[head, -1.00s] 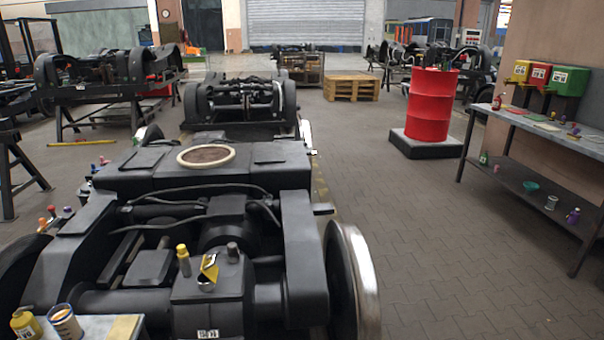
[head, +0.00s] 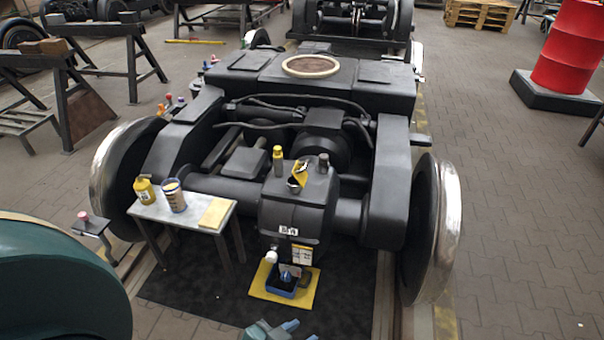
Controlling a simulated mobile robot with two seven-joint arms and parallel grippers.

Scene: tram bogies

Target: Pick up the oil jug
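A small jug (head: 173,195) with dark markings and a pale rim stands upright on a small grey side table (head: 190,218) left of the bogie's gearbox. A yellow container (head: 145,190) with a dark label stands just left of it. I cannot tell for sure which of the two is the oil jug; the open-topped one looks most like a jug.
A yellow card (head: 214,213) lies at the table's right end. The black bogie gearbox (head: 295,215) and a wheel (head: 432,230) stand to the right. Below the gearbox a blue tray (head: 287,282) sits on a yellow mat. A large green rounded shape (head: 55,285) fills the lower left.

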